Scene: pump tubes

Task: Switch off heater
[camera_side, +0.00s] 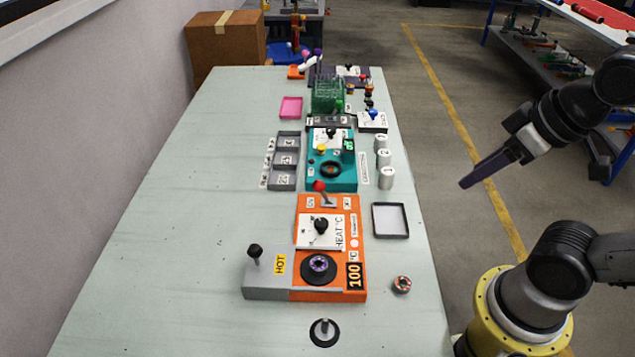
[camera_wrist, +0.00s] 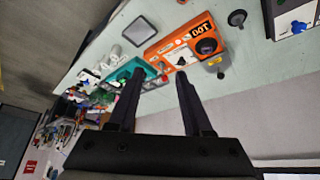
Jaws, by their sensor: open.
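The heater is an orange box (camera_side: 313,292) on the near half of the table, with a white "HEAT °C" panel, a black knob (camera_side: 321,226) and a display (camera_side: 355,275) reading 100. A red-tipped lever (camera_side: 319,186) at its far end leans left; the small labels beside it are hard to read. A dark round seat on the box holds a ring-like piece (camera_side: 319,263). A grey block (camera_side: 268,277) marked HOT carries a black-topped post (camera_side: 255,251). My gripper (camera_side: 466,183) is open and empty, right of the table, apart from the heater. The wrist view shows the heater (camera_wrist: 172,42) beyond both fingers (camera_wrist: 160,74).
A teal station (camera_side: 332,183) stands behind the heater, with white cylinders (camera_side: 386,179) at its right. An empty grey tray (camera_side: 390,221) and a small round piece (camera_side: 402,284) lie right of the heater. A black disc with a peg (camera_side: 324,333) is in front. The table's left side is clear.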

